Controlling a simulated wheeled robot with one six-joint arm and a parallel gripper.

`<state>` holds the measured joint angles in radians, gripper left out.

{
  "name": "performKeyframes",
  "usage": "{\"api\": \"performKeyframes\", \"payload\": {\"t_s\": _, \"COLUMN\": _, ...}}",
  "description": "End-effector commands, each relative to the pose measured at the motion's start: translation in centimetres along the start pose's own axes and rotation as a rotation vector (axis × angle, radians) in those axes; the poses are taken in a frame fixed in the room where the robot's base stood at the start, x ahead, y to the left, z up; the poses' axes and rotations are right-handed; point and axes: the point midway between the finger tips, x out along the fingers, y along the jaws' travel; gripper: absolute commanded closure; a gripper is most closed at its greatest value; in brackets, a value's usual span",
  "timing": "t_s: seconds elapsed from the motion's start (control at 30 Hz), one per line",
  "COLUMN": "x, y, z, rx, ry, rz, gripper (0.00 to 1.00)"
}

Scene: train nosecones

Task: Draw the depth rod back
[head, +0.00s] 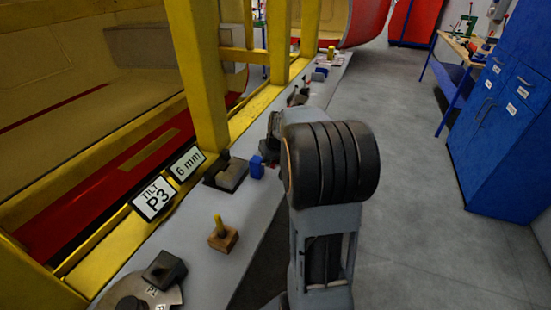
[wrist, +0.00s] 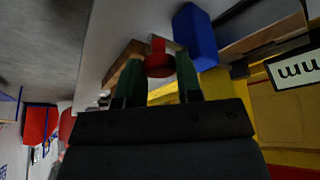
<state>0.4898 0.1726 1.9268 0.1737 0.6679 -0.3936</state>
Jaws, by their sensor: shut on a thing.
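In the wrist view my gripper (wrist: 158,75) has its two green fingers on either side of a red knob (wrist: 160,66). It is shut on this knob, which looks like the end of the depth rod. A short red stem (wrist: 158,44) runs from the knob toward a wooden block (wrist: 125,60) just beyond the fingertips. How far the rod goes into the block cannot be seen. In the head view my own arm hides the gripper, the knob and the wooden block.
A blue block (wrist: 195,38) stands close beside the fingers; it also shows in the head view (head: 257,167). Yellow posts (head: 198,75) rise behind.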

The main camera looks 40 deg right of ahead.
Motion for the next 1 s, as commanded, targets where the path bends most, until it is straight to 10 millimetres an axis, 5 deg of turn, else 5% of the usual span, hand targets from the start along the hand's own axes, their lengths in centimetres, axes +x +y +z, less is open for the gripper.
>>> {"api": "performKeyframes", "payload": {"t_s": 0.07, "x": 0.0, "y": 0.2, "z": 0.2, "rx": -0.001, "ry": -0.005, "rz": 0.003, "gripper": 1.00}}
{"api": "performKeyframes", "payload": {"t_s": 0.1, "x": 0.0, "y": 0.2, "z": 0.2, "rx": -0.001, "ry": -0.005, "rz": 0.003, "gripper": 0.65}}
{"api": "performKeyframes", "payload": {"t_s": 0.33, "x": 0.0, "y": 0.1, "z": 0.1, "rx": -0.002, "ry": -0.004, "rz": 0.002, "gripper": 0.43}}
{"api": "performKeyframes", "payload": {"t_s": 0.67, "x": -0.5, "y": 0.1, "z": 0.0, "rx": -0.001, "ry": -0.001, "rz": 0.002, "gripper": 0.42}}
{"api": "performKeyframes", "payload": {"t_s": 1.0, "x": -6.5, "y": 0.2, "z": 0.0, "rx": 0.000, "ry": 0.002, "rz": 0.004, "gripper": 0.42}}
